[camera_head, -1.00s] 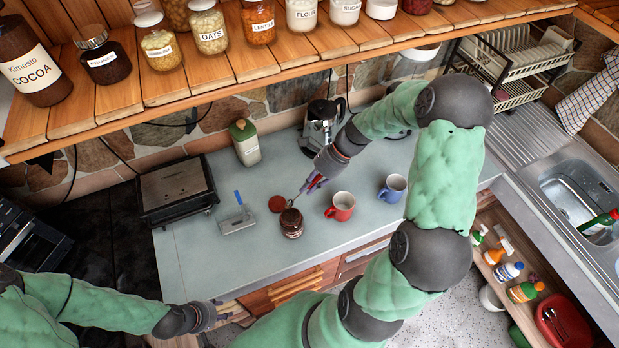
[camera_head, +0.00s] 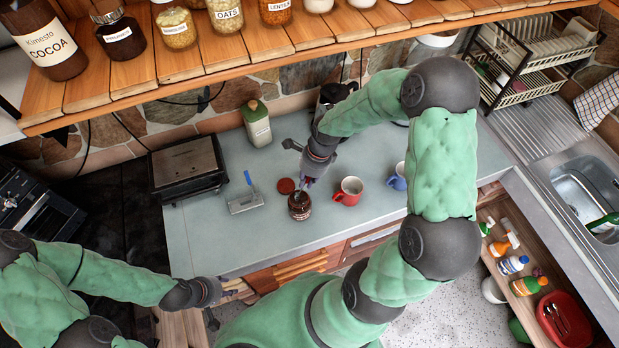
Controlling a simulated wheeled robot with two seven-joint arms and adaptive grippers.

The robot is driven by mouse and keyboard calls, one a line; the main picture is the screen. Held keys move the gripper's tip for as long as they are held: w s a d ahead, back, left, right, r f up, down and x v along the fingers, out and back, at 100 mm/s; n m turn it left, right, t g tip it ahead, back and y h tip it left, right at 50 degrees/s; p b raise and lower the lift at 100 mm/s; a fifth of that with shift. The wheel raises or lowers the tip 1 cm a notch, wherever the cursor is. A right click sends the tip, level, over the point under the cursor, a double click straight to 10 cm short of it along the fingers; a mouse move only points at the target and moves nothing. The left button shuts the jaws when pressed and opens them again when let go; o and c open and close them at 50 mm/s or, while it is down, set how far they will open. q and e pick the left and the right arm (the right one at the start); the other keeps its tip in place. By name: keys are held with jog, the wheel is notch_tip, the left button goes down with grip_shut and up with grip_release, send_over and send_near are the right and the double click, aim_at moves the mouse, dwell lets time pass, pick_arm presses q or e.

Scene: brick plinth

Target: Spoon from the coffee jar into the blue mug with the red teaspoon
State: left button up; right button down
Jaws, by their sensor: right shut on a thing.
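The open coffee jar (camera_head: 299,209), dark brown, stands upright on the counter, with its red lid (camera_head: 286,186) lying behind it to the left. My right gripper (camera_head: 308,180) is shut on the red teaspoon, just above the jar. The gripper hides most of the spoon; its lower end points down at the jar mouth, and I cannot tell how deep it reaches. The blue mug (camera_head: 397,180) stands further right, partly hidden by my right arm. My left gripper (camera_head: 222,306) is low in front of the counter, empty, its fingers apart.
A red mug (camera_head: 348,192) stands between the jar and the blue mug. A grey tool with a blue handle (camera_head: 245,201) lies left of the jar. A green-capped container (camera_head: 257,125) and a coffee maker stand behind. A shelf of jars (camera_head: 230,60) overhangs the back.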

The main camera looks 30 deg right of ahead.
jog(key=shift+d+b+x, duration=0.2)
jog(key=shift+b+x, duration=0.45)
jog(key=shift+x, duration=0.3)
jog(key=shift+d+b+x, duration=0.25)
jog(key=shift+b+x, duration=0.4)
jog(key=shift+x, duration=0.35)
jog(key=f+b, duration=0.1)
jog(key=b, duration=0.1)
jog(key=f+y+b, duration=0.1)
jog(key=shift+s+d+b, duration=0.2)
jog(key=shift+d+b, duration=0.05)
jog(key=shift+b, duration=0.1)
jog(key=s+d+r+t+y+b, duration=0.1)
jog(key=d+r+t+y+b, duration=0.2)
jog(key=y, duration=0.8)
jog(key=shift+b+v, duration=1.4)
jog(key=shift+b, duration=0.15)
jog(key=shift+w, duration=0.2)
